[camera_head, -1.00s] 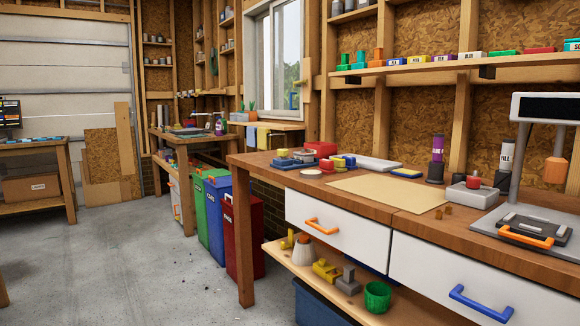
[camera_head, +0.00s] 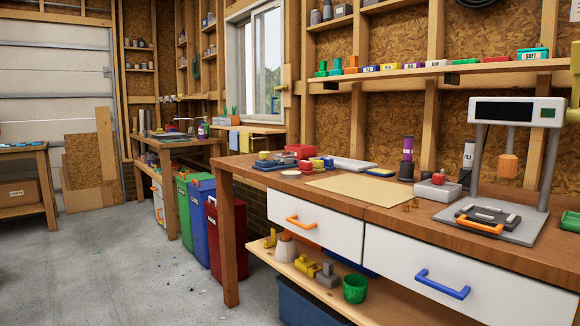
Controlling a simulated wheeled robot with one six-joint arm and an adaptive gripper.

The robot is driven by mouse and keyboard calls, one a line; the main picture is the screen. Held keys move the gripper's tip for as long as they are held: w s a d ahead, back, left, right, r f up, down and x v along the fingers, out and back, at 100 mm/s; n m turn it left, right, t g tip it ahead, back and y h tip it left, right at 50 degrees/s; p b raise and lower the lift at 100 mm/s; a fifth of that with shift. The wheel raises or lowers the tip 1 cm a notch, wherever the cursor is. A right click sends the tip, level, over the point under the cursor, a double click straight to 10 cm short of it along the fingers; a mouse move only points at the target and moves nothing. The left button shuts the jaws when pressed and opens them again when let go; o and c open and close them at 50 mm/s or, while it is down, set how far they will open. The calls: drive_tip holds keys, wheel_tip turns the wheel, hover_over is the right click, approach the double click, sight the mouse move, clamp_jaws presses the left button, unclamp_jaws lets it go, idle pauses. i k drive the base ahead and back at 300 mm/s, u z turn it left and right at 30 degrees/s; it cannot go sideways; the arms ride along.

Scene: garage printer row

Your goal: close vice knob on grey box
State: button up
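A small light grey box (camera_head: 432,193) sits on the wooden workbench, right of centre in the head view. A red knob (camera_head: 438,178) stands on top of it. How far the knob is turned is too small to tell. My gripper is not in view, and nothing visible touches the box or the knob.
The printer-like machine (camera_head: 516,112) with an orange-handled plate stands right of the box. A tan sheet (camera_head: 355,190) lies left. Drawers (camera_head: 318,226) are shut below. Bins (camera_head: 226,240) stand left; the grey floor (camera_head: 110,270) there is open.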

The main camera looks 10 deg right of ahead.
sight(263, 155)
drive_tip(key=u, duration=0.95)
drive_tip(key=k, duration=1.2)
drive_tip(key=u, duration=1.1)
drive_tip(key=i, duration=0.85)
drive_tip(key=z, duration=0.45)
drive_tip(key=i, duration=1.9)
drive_tip(key=z, duration=1.65)
drive_tip(key=i, duration=0.9)
drive_tip(key=z, duration=1)
